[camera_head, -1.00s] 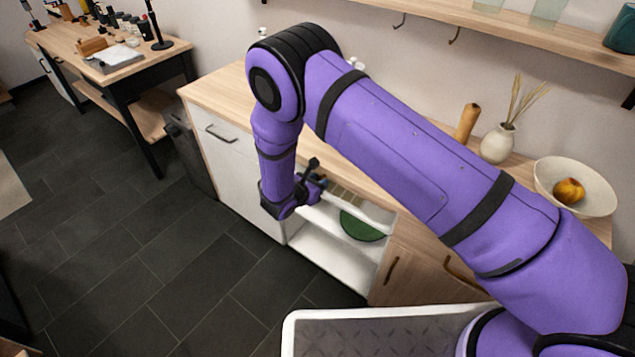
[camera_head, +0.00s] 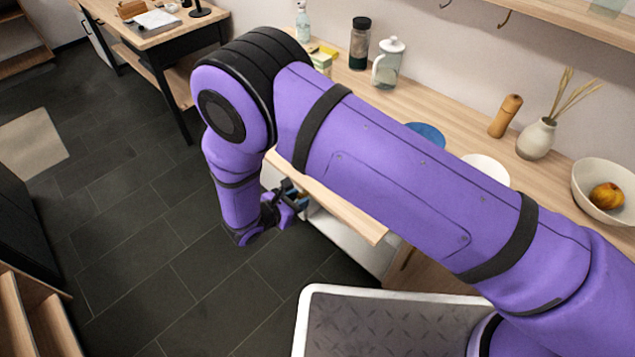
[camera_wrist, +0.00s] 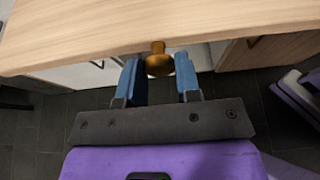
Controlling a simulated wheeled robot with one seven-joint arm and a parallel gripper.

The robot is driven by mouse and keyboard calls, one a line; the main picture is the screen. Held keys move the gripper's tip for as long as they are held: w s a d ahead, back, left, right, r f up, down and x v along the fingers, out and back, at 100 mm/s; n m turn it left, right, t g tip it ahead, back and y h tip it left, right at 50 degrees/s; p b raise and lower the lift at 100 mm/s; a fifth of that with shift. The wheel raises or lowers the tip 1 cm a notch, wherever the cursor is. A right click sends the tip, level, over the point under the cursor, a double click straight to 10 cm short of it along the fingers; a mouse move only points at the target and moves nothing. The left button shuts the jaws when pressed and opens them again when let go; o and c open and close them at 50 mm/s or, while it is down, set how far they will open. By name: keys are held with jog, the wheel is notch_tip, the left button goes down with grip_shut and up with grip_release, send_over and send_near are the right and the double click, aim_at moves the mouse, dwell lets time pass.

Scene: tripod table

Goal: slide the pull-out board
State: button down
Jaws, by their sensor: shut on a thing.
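In the head view my gripper (camera_head: 292,197) is at the board's front edge. My arm hides much of the board there, and the knob is not visible in that view.
The counter (camera_head: 460,150) carries a glass jug (camera_head: 388,65), a dark-lidded jar (camera_head: 360,45), a blue dish (camera_head: 427,134), a white vase (camera_head: 536,138) and a bowl with fruit (camera_head: 605,192). The dark tiled floor (camera_head: 150,240) in front of the cabinet is open.

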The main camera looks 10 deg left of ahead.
jog(key=s+a, duration=0.1)
jog(key=s, duration=0.1)
jog(key=s+a, duration=0.2)
jog(key=shift+s+a, duration=0.25)
jog(key=shift+a, duration=0.05)
jog(key=c, duration=0.8)
grip_release()
jog(key=v, duration=1)
jog(key=shift+s+a+r, duration=0.1)
jog(key=shift+s+a, duration=0.15)
jog(key=shift+s, duration=0.05)
